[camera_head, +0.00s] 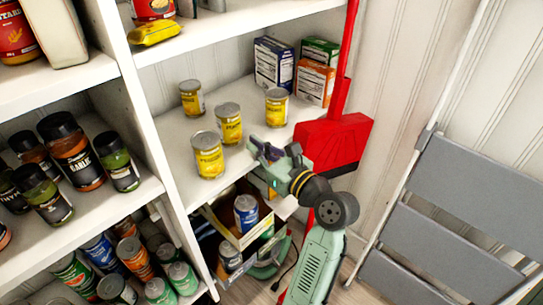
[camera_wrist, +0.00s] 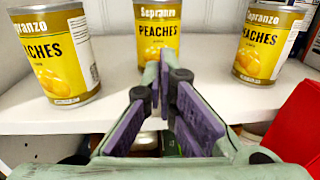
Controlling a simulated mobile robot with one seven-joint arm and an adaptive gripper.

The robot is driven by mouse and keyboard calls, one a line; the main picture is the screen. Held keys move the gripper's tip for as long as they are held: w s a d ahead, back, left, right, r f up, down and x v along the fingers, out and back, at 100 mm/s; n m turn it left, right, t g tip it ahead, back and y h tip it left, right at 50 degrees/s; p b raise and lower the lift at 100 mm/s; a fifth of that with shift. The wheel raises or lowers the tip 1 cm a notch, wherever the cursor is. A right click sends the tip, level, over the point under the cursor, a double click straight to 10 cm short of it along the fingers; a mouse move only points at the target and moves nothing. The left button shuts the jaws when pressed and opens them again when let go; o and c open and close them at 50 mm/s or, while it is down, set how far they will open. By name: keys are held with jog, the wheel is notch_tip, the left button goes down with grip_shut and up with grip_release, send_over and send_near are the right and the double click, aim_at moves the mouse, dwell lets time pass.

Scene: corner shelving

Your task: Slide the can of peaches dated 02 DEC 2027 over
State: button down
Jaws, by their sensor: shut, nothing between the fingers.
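Several yellow-labelled peach cans with silver lids stand upright on the white middle shelf. In the head view they are a front-left can (camera_head: 208,158), a middle can (camera_head: 229,126), a back-left can (camera_head: 191,100) and a right can (camera_head: 277,109). The wrist view shows a left can (camera_wrist: 58,55), a centre can (camera_wrist: 158,32) and a right can (camera_wrist: 268,45), labelled Sepranzo Peaches. No date is readable, so I cannot tell which is dated 02 DEC 2027. My gripper (camera_head: 262,149) is at the shelf's front edge. In the wrist view its purple fingers (camera_wrist: 158,74) are shut and empty, in front of the centre can; contact is unclear.
Boxes (camera_head: 274,64) stand at the back right of the shelf (camera_head: 170,135). A red long-handled tool (camera_head: 334,142) stands right of my gripper. A grey folding ladder (camera_head: 455,200) leans at right. Below is an open carton (camera_head: 222,226) with cans.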

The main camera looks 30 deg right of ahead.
aim_at(238, 134)
jog(key=shift+x, duration=2.1)
jog(key=shift+p, duration=0.4)
jog(key=shift+w+a+r+p, duration=0.15)
jog(key=shift+w+r+p, duration=0.05)
jog(key=shift+w+p, duration=0.15)
jog(key=shift+p+x, duration=0.95)
jog(key=shift+x, duration=0.2)
jog(key=shift+w+a+f, duration=0.1)
jog(key=shift+w+f, duration=0.1)
jog(key=shift+w, duration=0.2)
jog(key=shift+s, duration=0.1)
